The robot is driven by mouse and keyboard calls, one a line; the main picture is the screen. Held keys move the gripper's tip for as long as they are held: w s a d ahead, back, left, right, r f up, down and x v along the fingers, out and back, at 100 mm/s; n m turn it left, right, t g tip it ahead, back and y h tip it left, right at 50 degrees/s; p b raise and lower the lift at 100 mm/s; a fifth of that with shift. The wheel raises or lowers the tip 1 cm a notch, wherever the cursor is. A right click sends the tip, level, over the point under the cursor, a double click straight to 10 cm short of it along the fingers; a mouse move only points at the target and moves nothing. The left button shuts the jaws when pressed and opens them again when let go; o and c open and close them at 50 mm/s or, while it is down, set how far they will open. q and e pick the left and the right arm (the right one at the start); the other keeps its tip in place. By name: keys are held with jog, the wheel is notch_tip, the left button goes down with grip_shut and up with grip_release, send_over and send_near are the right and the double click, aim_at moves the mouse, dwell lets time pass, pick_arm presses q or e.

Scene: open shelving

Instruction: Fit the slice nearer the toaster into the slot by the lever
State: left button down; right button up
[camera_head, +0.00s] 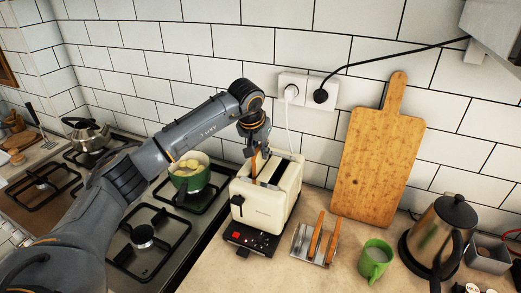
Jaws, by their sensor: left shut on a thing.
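The cream toaster (264,209) stands on the counter beside the stove, with a dark lever (237,201) on its left side. My left gripper (257,148) is above the toaster's top, shut on a brown slice (255,165). The slice is upright, with its lower end at the toaster's top on the left, lever side. I cannot tell how deep it sits in the slot. The other slot (279,172) shows dark and empty. A metal rack (301,243) right of the toaster holds two upright brown slices (315,235). My right gripper is out of view.
A green mug (375,260) and a steel kettle (441,232) stand to the right. A wooden board (379,155) leans on the tiled wall. A green pot (190,178) sits on the stove left of the toaster. A white cord (288,120) hangs behind the toaster.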

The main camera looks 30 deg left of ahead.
pick_arm(q)
jog(key=shift+f, duration=0.35)
jog(key=c, duration=1.4)
grip_release()
jog(key=shift+r, duration=0.1)
jog(key=shift+r, duration=0.35)
jog(key=b+v, duration=0.2)
jog(key=v, duration=1)
jog(key=shift+s+a+r, duration=0.1)
jog(key=shift+r, duration=0.1)
jog(key=shift+f, duration=0.1)
